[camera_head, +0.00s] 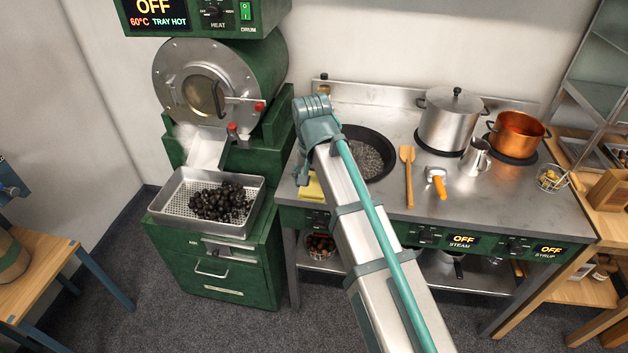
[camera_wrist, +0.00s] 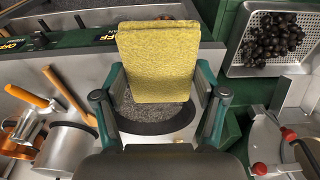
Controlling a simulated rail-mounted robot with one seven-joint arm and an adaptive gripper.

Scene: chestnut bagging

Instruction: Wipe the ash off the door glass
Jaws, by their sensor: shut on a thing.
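My gripper (camera_wrist: 160,112) is shut on a yellow sponge (camera_wrist: 158,60), which stands out between the fingers in the wrist view. In the head view the yellow sponge (camera_head: 311,187) shows low beside my arm, near the counter's left front edge; the fingers are mostly hidden there by my arm. The door glass (camera_head: 204,97) is a round, brownish pane in the grey metal door (camera_head: 170,75) of the green roaster drum. It is to the left of my gripper and apart from the sponge. The door looks shut.
A perforated tray (camera_head: 160,205) of dark chestnuts sits below the drum, under a metal chute (camera_head: 206,150). A black pan (camera_head: 375,135) is behind my arm.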

